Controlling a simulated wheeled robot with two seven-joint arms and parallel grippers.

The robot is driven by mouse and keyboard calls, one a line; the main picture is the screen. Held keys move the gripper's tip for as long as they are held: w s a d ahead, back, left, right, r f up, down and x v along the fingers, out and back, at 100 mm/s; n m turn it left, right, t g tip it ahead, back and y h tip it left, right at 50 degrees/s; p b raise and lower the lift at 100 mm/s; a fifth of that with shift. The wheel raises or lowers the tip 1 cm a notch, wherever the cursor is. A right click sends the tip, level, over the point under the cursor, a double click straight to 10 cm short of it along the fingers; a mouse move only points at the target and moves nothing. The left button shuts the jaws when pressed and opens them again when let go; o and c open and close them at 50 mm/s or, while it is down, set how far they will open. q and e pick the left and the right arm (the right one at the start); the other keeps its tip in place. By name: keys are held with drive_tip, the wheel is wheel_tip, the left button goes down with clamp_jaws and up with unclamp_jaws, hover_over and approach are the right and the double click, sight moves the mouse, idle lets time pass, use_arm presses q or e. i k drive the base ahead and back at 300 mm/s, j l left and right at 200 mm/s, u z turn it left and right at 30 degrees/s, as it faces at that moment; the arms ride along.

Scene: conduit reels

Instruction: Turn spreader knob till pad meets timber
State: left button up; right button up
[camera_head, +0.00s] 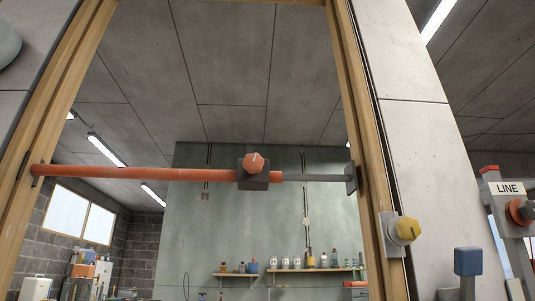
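An orange spreader bar (140,174) spans the doorway, its left end at the left timber jamb (50,130). A dark block (253,180) on the bar carries an orange-red knob (254,162) with a pale mark on its face. A thin grey rod (312,178) runs right from the block to a dark pad (351,178). The pad is right beside the right timber jamb (357,110); I cannot tell whether it touches or a small gap remains. Neither of my grippers is in view.
A yellow knob (407,229) sits on a grey mount at the right jamb. Further right stand a blue block (468,262) on a grey post and a post labelled LINE (507,188) with an orange-red knob (520,211). Shelves (290,270) with containers are behind the doorway.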

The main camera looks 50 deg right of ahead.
sight(253, 163)
drive_tip(key=j+z, duration=0.1)
drive_tip(key=z, duration=0.3)
drive_tip(key=i+j+z, duration=0.1)
drive_tip(key=z, duration=0.3)
drive_tip(key=j+z, duration=0.15)
drive_tip(key=z, duration=0.3)
drive_tip(key=j+z, duration=0.1)
drive_tip(key=z, duration=0.3)
